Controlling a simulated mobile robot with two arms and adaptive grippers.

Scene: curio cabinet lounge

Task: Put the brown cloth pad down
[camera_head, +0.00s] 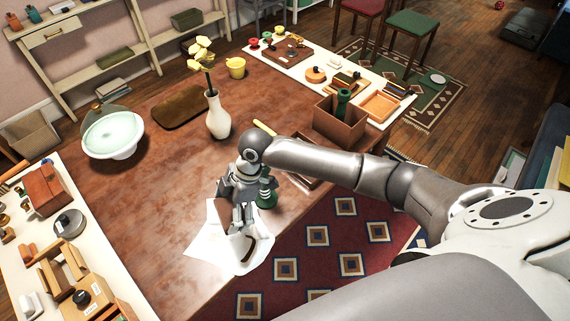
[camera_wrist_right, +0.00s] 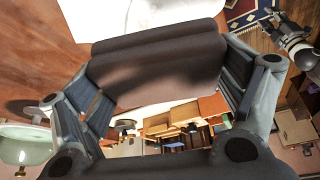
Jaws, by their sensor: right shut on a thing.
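My right gripper (camera_head: 241,222) reaches down over the near part of the brown table, above white paper. In the wrist view its two dark fingers (camera_wrist_right: 158,85) are shut on a dark brown pad (camera_wrist_right: 155,62), which spans the space between them. In the head view, a brown piece of the pad (camera_head: 224,196) shows beside the fingers; the arm and fingers hide much of it. Whether the pad touches the table is unclear. Another brown, flat cushion-like pad (camera_head: 181,106) lies toward the back of the table.
A white sheet (camera_head: 207,235) and a white dish (camera_head: 256,261) lie under the gripper. A green bottle (camera_head: 267,196) stands close beside it. A white vase (camera_head: 218,119), pale bowl (camera_head: 112,137) and open brown box (camera_head: 338,126) stand farther off. The table's left-middle is clear.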

